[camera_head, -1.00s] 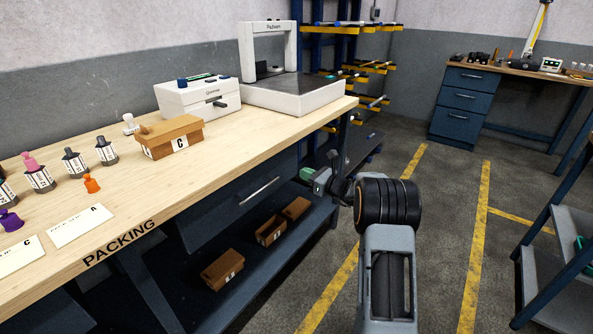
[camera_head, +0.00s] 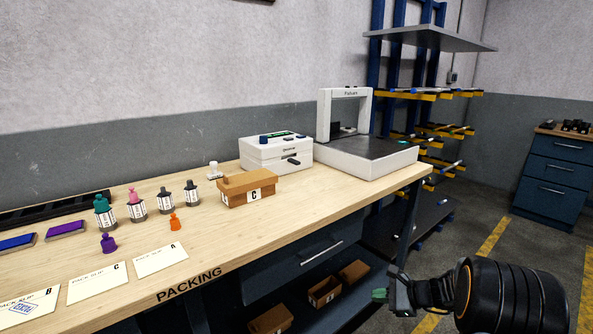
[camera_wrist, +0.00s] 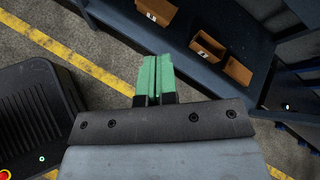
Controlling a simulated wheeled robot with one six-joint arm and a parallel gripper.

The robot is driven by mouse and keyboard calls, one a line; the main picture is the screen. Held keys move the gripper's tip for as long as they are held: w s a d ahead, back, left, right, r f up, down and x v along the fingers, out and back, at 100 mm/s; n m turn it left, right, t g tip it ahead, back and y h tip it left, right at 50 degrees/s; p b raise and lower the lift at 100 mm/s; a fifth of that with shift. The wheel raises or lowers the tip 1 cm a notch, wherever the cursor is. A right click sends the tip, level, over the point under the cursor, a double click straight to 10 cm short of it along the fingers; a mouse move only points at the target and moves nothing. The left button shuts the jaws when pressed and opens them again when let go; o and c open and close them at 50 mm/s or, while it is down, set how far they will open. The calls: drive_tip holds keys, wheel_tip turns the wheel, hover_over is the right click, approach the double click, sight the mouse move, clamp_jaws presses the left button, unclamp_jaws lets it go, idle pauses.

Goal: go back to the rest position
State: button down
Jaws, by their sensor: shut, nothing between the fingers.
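My gripper (camera_head: 381,294) is at the lower right in the head view, out in front of the packing bench's right end and below its top. In the wrist view its green fingers (camera_wrist: 153,78) are together with nothing between them. They point over the floor near the bench's lower shelf (camera_wrist: 190,40). My arm comes in from the lower right in the head view.
The packing bench (camera_head: 215,268) holds a brown box C (camera_head: 232,195), several bottles, pack slips and white machines. Small brown boxes (camera_head: 322,291) lie on the shelf below. A rack (camera_head: 430,95) stands behind. Floor with yellow lines (camera_head: 490,240) is open at right.

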drive_tip(key=s+a+r+n+g+h+p, duration=0.3)
drive_tip(key=s+r+n+p, duration=0.2)
drive_tip(key=s+r+n, duration=0.25)
drive_tip(key=s+a+r+n+g+h+p, duration=0.2)
drive_tip(key=s+r+n+h+p, duration=0.3)
drive_tip(key=s+r, duration=0.35)
drive_tip(key=s+a+r+n+t+h+p, duration=0.1)
drive_tip(key=s+r+n+p, duration=0.1)
drive_tip(key=r, duration=0.5)
drive_tip(key=s+a+r+n+t+p, duration=0.1)
drive_tip(key=s+a+r+n+p, duration=0.1)
drive_tip(key=r+p, duration=0.5)
drive_tip(key=s+n, duration=0.1)
drive_tip(key=n, duration=0.1)
drive_tip(key=shift+s+r+n+h, duration=0.35)
drive_tip(key=shift+h, duration=0.05)
